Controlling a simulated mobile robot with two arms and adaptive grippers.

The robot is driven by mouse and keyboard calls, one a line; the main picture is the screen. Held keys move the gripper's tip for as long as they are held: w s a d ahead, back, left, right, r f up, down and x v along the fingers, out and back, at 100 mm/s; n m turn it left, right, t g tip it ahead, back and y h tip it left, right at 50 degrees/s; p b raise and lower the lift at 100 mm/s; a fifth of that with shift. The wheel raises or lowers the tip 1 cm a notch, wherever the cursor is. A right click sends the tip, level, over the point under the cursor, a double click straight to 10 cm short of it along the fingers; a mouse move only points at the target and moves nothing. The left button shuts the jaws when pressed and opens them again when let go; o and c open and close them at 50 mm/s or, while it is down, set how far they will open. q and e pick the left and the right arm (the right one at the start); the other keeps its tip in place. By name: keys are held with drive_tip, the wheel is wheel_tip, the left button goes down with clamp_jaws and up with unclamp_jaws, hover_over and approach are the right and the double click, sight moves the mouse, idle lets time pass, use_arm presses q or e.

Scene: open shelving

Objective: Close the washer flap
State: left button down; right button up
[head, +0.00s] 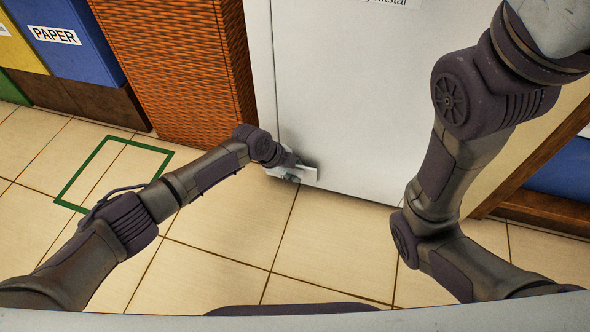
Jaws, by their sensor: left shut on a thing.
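A tall white appliance front (345,95), taken to be the washer, stands in the middle of the head view. My left gripper (290,171) is at its lower left corner, close to the floor. The gripper is shut on a small pale plate (309,174) that looks like the washer flap, low on the appliance front. The plate sticks out from the front, and the gripper hides part of it. I cannot tell its exact angle. My right arm is folded up at the right, and its gripper is out of view.
A woven orange-brown basket (185,70) stands left of the appliance. Blue (78,55) and yellow (18,45) bins stand farther left, one labelled PAPER. A green square outline (88,162) marks the tiled floor. The floor before the appliance is clear.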

use_arm(q)
drive_tip(key=shift+w+d+r, duration=0.2)
drive_tip(key=shift+w+r, duration=0.15)
drive_tip(key=shift+r, duration=0.1)
drive_tip(key=c, duration=1)
unclamp_jaws()
drive_tip(key=shift+v, duration=3.9)
drive_tip(key=shift+s+a+f, duration=0.15)
drive_tip(key=shift+s+a, duration=0.05)
